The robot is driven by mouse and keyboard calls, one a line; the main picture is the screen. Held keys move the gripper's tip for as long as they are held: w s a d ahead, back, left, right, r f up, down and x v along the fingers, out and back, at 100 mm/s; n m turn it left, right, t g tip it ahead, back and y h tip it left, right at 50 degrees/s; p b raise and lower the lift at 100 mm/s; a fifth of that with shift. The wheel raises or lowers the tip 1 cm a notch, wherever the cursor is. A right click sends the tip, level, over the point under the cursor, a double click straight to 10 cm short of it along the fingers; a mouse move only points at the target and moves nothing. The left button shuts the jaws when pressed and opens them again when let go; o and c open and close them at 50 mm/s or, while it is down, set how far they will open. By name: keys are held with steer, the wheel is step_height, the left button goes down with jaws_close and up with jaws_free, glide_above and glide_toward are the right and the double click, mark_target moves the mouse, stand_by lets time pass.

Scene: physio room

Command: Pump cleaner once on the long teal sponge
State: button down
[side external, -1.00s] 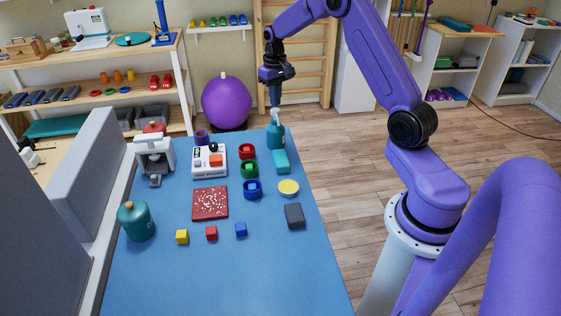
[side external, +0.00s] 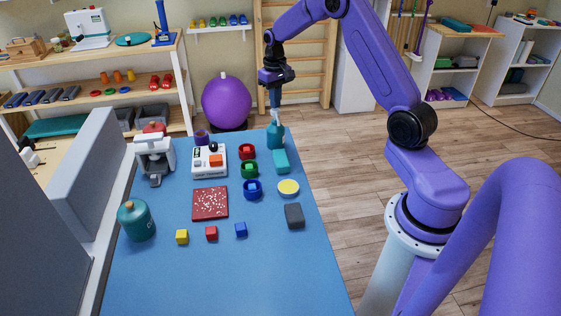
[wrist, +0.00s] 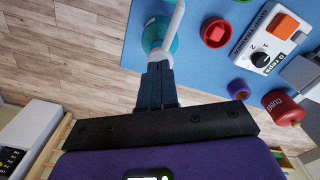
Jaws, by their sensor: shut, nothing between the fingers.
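The teal pump bottle (side external: 275,136) stands upright at the far right corner of the blue table. Its white pump head (side external: 276,117) points up under my gripper (side external: 275,106). My gripper is shut and empty, pointing down, with its tips at the pump head and seemingly touching it. In the wrist view the shut fingers (wrist: 158,68) reach the bottle (wrist: 156,34), and the white spout (wrist: 178,14) curves away beside them. The long teal sponge (side external: 281,161) lies flat on the table just in front of the bottle, towards the camera.
A yellow round sponge (side external: 288,187) and a dark grey block (side external: 294,216) lie nearer along the right edge. Red (side external: 247,151), green (side external: 249,169) and blue (side external: 253,189) cups stand left of the sponges. A white device (side external: 209,160) sits further left.

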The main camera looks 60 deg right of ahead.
steer(key=shift+f, duration=1.05)
steer(key=shift+r, duration=1.5)
steer(key=shift+r, duration=0.1)
steer(key=shift+r, duration=2.9)
